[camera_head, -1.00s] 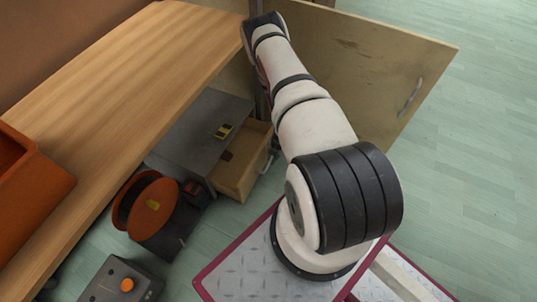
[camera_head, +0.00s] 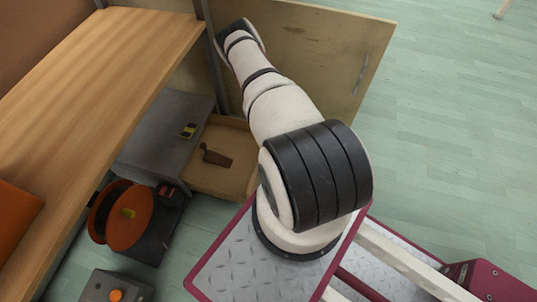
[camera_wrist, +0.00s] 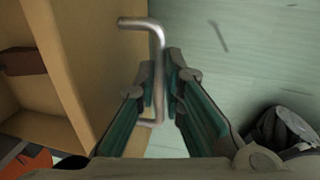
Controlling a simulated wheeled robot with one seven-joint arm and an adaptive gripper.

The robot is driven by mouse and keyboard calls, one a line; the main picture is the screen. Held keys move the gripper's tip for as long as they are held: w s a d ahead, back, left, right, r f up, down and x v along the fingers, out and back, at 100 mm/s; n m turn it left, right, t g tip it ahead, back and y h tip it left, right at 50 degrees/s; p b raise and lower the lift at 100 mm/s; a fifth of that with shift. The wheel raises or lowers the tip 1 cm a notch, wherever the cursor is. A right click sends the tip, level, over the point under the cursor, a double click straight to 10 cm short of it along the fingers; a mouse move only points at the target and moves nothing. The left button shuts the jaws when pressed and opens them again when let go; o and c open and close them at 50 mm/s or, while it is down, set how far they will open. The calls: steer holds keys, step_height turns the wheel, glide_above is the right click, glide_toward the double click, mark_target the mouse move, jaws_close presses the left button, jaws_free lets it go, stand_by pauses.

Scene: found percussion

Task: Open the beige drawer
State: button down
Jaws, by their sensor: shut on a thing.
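The beige drawer (camera_head: 226,180) stands open out of a grey cabinet (camera_head: 165,135) below the wooden bench top. A brown object (camera_head: 216,156) lies inside it. In the wrist view the drawer's front panel (camera_wrist: 75,65) runs down the left of centre, with a bent metal bar handle (camera_wrist: 158,45) on its outer face. My gripper (camera_wrist: 160,88) is shut on the handle, its fingers on either side of the bar. In the head view my gripper is hidden, and my arm covers part of the drawer's right side.
A large beige door panel (camera_head: 310,50) with a handle stands behind my arm. An orange reel (camera_head: 125,215) and a grey box with an orange button (camera_head: 115,294) are on the floor at the lower left. Open green floor (camera_head: 450,130) lies to the right.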

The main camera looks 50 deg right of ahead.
steer(key=shift+s+d, duration=0.15)
steer(key=shift+s, duration=0.2)
steer(key=c, duration=1.7)
jaws_free()
steer(key=r, duration=0.4)
steer(key=s+r, duration=0.1)
steer(key=r, duration=0.2)
steer(key=s+r, duration=0.1)
steer(key=r, duration=0.3)
steer(key=shift+s+d+r, duration=0.1)
steer(key=shift+d+r, duration=0.25)
steer(key=shift+d, duration=0.05)
